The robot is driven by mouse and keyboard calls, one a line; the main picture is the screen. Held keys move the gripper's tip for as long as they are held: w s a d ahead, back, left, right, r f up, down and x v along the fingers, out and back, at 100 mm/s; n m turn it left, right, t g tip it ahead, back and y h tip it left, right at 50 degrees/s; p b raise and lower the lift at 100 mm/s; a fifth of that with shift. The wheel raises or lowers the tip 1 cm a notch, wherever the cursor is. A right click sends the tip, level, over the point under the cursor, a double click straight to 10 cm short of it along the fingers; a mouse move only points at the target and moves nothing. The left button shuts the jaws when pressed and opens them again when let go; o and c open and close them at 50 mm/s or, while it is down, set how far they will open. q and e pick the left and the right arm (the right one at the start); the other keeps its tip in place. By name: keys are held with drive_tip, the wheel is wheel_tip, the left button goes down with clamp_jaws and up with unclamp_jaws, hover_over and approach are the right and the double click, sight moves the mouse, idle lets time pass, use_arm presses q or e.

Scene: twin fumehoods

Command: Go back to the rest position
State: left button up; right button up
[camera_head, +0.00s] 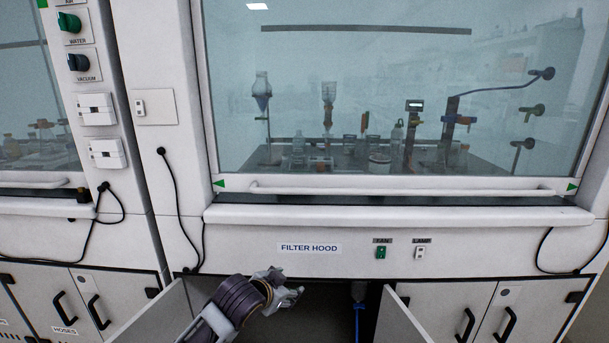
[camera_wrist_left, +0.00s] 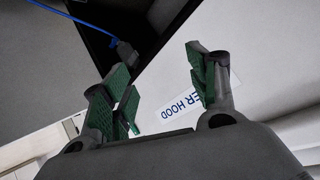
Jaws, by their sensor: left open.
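My left gripper (camera_head: 290,290) is in front of the open cupboard (camera_head: 320,312) under the filter hood. In the left wrist view its two green-padded fingers (camera_wrist_left: 160,88) stand apart with nothing between them. The "FILTER HOOD" label (camera_wrist_left: 188,100) shows behind the fingers there. My right gripper is in neither view.
Two cupboard doors stand open, one left (camera_head: 160,318) and one right (camera_head: 402,320) of my left arm. A blue hose (camera_head: 357,318) hangs inside the cupboard. The hood's glass sash (camera_head: 400,100) is down, with glassware behind it. Black cables hang on both sides.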

use_arm(q)
drive_tip(key=s+a+f+n, duration=0.2)
drive_tip(key=s+a+n, duration=0.1)
drive_tip(key=s+a, duration=0.2)
drive_tip(key=s+a+f+n+g+y+p, duration=0.2)
drive_tip(key=s+a+f+g+p, duration=0.25)
drive_tip(key=s+f+p, duration=0.85)
drive_tip(key=s+a+f+n+g+y+p, duration=0.1)
drive_tip(key=s+a+f+n+g+p, duration=0.15)
drive_tip(key=s+a+f+p, duration=0.95)
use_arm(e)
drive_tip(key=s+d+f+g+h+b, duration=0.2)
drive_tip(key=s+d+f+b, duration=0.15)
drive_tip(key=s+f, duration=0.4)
use_arm(q)
drive_tip(key=s+f+g+y+p, duration=0.1)
drive_tip(key=s+f+p, duration=0.1)
drive_tip(key=s+p, duration=1.7)
drive_tip(key=s, duration=0.3)
drive_tip(key=shift+s+d+f+m+g, duration=0.25)
drive_tip(key=shift+d+f+m+g, duration=0.05)
drive_tip(key=shift+m+g, duration=0.1)
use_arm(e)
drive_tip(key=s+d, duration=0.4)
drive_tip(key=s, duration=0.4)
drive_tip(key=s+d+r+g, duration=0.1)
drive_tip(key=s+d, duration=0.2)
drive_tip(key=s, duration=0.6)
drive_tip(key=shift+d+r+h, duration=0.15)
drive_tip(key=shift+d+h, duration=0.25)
